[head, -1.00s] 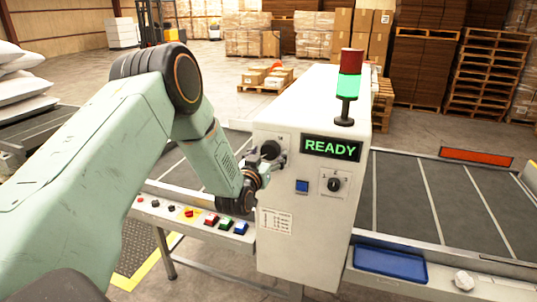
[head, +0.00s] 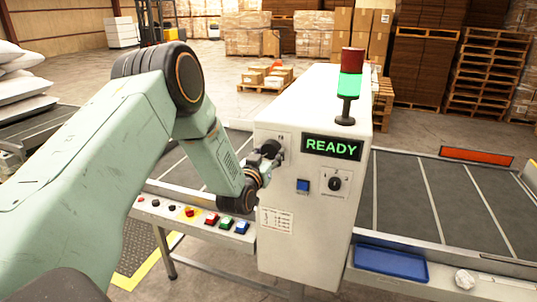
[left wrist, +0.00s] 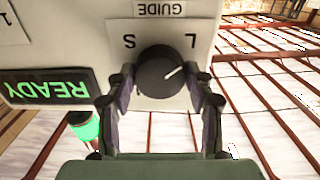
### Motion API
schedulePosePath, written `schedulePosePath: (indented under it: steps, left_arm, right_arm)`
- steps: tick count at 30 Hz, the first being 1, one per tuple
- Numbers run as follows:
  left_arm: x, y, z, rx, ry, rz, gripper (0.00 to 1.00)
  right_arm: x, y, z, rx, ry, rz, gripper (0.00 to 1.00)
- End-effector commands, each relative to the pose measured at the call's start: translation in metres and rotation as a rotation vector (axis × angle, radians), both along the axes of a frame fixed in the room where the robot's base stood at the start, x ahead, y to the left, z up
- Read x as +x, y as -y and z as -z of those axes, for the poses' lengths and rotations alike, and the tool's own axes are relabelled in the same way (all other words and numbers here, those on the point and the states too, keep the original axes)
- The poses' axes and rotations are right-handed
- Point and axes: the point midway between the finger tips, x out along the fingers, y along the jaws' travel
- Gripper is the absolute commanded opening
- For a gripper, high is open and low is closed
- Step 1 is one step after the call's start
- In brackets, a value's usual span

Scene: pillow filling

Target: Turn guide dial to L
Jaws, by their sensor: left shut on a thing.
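The guide dial (left wrist: 162,72) is a round black knob with a white pointer line, on a white plate marked GUIDE, S and L. The plate appears upside down in the left wrist view. The pointer line slants up and right, toward the L. My left gripper (left wrist: 164,84) has one finger on each side of the dial and is shut on it. In the head view, my left gripper (head: 262,163) is at the upper left of the white cabinet's front (head: 300,215), partly covering the dial. My right gripper is not in view.
The cabinet has a green READY display (head: 332,147), a blue button (head: 303,186) and a second black dial (head: 334,184). A button panel (head: 195,215) lies below my left arm. A blue tray (head: 390,263) and conveyor (head: 450,205) are on the right.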

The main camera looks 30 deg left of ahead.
Motion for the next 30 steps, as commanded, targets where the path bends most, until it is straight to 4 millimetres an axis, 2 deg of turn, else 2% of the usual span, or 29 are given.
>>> schedulePosePath:
  steps: [5, 15, 16, 24, 30]
  left_arm:
    - [0.0009, -0.0001, 0.0011, -0.094, 0.026, 0.0, 0.21]
    - [0.0009, 0.0002, -0.0008, -0.119, 0.032, 0.001, 0.21]
    - [0.001, 0.0002, -0.0008, -0.119, 0.032, 0.001, 0.54]
    - [0.0006, 0.0003, -0.0004, -0.118, 0.03, 0.0, 0.76]
    - [0.0005, 0.0002, -0.0001, -0.117, 0.029, 0.0, 0.76]
  right_arm:
    - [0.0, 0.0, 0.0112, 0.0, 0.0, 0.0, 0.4]
    - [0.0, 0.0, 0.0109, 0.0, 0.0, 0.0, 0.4]
    - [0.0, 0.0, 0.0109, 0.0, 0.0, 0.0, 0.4]
    - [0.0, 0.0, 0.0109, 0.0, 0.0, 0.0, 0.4]
    - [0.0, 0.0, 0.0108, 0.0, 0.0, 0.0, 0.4]
